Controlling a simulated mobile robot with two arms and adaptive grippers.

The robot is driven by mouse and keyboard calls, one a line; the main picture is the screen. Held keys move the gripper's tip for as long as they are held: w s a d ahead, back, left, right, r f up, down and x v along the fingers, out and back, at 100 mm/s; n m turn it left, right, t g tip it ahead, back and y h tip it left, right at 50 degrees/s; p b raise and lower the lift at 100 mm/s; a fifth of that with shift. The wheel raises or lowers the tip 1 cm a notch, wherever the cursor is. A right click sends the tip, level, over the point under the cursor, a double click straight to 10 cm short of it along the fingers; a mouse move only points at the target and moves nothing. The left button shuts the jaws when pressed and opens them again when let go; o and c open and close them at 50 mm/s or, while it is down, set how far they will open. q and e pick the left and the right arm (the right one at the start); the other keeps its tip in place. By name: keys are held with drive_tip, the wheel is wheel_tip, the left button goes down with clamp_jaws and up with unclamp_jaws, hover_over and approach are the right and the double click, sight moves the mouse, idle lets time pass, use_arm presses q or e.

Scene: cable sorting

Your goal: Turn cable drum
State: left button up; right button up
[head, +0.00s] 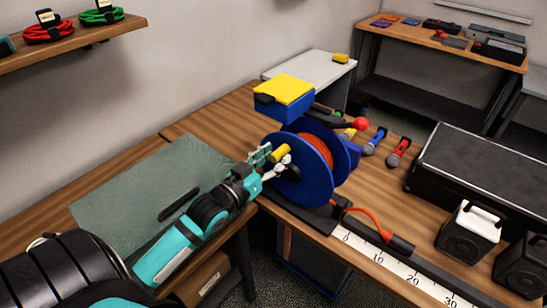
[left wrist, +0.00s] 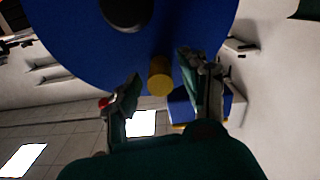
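The blue cable drum (head: 298,178) stands upright at the front edge of the wooden table, with orange cable wound between its flanges. A yellow crank knob (head: 281,153) sticks out from its near flange. My left gripper (head: 268,162) is at the near flange, beside the knob. In the left wrist view the gripper (left wrist: 158,92) is open, with the yellow knob (left wrist: 160,75) between its fingers and a visible gap on each side. The blue flange (left wrist: 70,45) fills the top of that view. My right gripper is not in view.
A blue box with a yellow lid (head: 285,92) stands behind the drum. An orange cable end (head: 370,217) runs to a ruler strip (head: 400,270). Microphones (head: 398,152), a black case (head: 480,170) and small speakers (head: 468,228) lie right. A green mat (head: 130,195) lies left.

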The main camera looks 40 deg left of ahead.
sight(298, 152)
use_arm(q)
clamp_jaws()
drive_tip(key=shift+d+r, duration=0.1)
drive_tip(key=d+m+p, duration=0.1)
drive_tip(key=m, duration=0.1)
drive_tip(key=d+m+p, duration=0.1)
drive_tip(key=p, duration=0.1)
drive_tip(key=shift+s+d+r+m, duration=0.1)
drive_tip(key=shift+d+r+m, duration=0.1)
drive_tip(key=shift+r+m, duration=0.2)
drive_tip(key=shift+d+f+m+p, duration=0.35)
drive_tip(key=shift+d+m, duration=0.2)
drive_tip(key=shift+m, duration=0.25)
